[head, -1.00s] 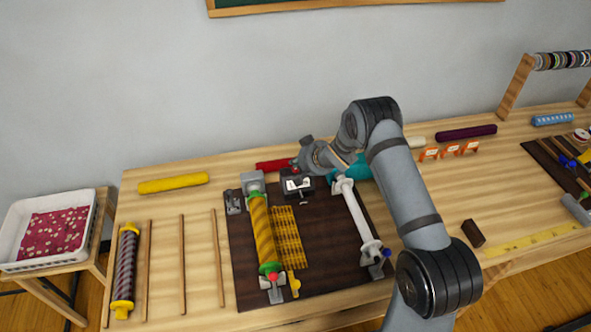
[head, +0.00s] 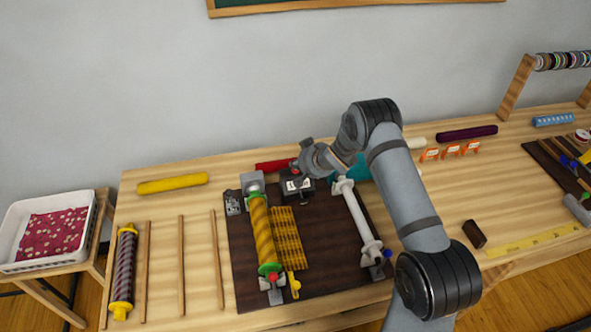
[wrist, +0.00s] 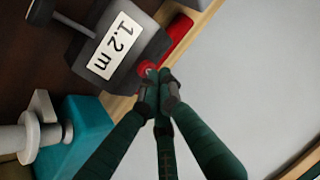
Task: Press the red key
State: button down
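The red key (wrist: 147,68) is a small round red button on the edge of a dark grey box (wrist: 112,72) with a white "1.2 m" label. In the wrist view it is partly hidden by the tips of my gripper (wrist: 158,88). The fingers are drawn together, with nothing visible between them. The tips are at the key; I cannot tell whether they touch it or press it down. In the head view the box (head: 300,196) stands at the back of the dark board, with my gripper (head: 297,171) just above it.
A yellow roll on a spindle (head: 260,228) stands left of the box, and a white bar (head: 356,215) right of it. A yellow grid piece (head: 288,240) lies in front. A red roll (head: 272,166) lies behind. The table's left back holds a yellow roll (head: 172,184).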

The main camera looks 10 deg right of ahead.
aim_at(297, 171)
jog(key=shift+f, duration=0.2)
jog(key=shift+r, duration=0.15)
dwell(0.3)
jog(key=shift+r+p, duration=0.5)
jog(key=shift+r, duration=0.25)
jog(key=shift+r+p, duration=1.85)
jog(key=shift+r, duration=0.6)
jog(key=shift+f, duration=0.1)
